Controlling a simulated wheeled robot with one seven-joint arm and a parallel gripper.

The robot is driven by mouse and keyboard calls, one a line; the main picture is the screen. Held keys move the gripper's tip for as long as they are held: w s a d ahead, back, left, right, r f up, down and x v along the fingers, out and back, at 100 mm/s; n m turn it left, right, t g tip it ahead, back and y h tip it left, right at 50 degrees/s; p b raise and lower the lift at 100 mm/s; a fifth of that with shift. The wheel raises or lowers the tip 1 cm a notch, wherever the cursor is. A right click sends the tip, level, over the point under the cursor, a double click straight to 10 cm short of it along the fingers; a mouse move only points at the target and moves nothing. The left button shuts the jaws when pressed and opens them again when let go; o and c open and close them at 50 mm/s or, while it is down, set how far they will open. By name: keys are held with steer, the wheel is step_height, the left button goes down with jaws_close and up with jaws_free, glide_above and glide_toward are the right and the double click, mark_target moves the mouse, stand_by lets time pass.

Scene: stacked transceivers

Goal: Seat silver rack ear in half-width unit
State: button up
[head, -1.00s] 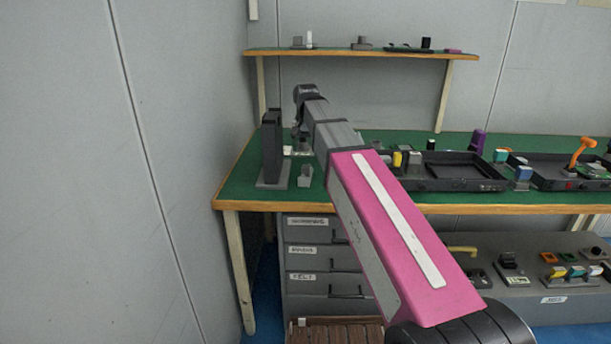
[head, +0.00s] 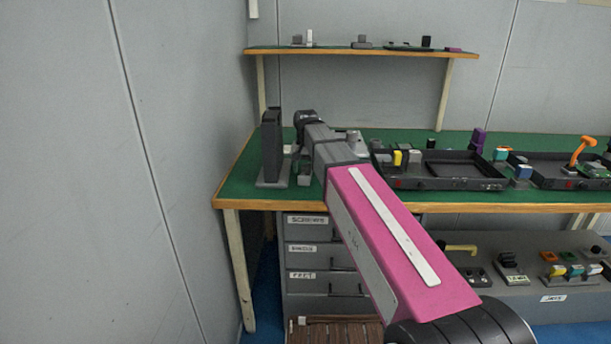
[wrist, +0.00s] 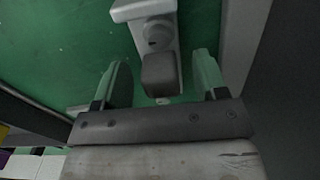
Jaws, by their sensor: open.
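My gripper (wrist: 160,66) is open, one pale green finger on each side of that block, with gaps showing. In the head view the piece (head: 304,181) is small on the green bench, and my gripper (head: 300,163) is over it, partly hidden by my arm. A tall black unit (head: 272,142), perhaps the half-width unit, stands upright on a grey base just left of my gripper.
The unit's grey base edge (wrist: 244,45) runs close along the right in the wrist view. Black trays (head: 450,184) with coloured parts stand to the right on the green bench (head: 240,185). Another silver-grey piece (head: 353,141) stands behind my arm. A shelf (head: 390,53) spans the back.

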mark_target(306, 165)
steer(key=c, duration=1.1)
steer(key=shift+r, duration=0.2)
steer(key=shift+r, duration=2.3)
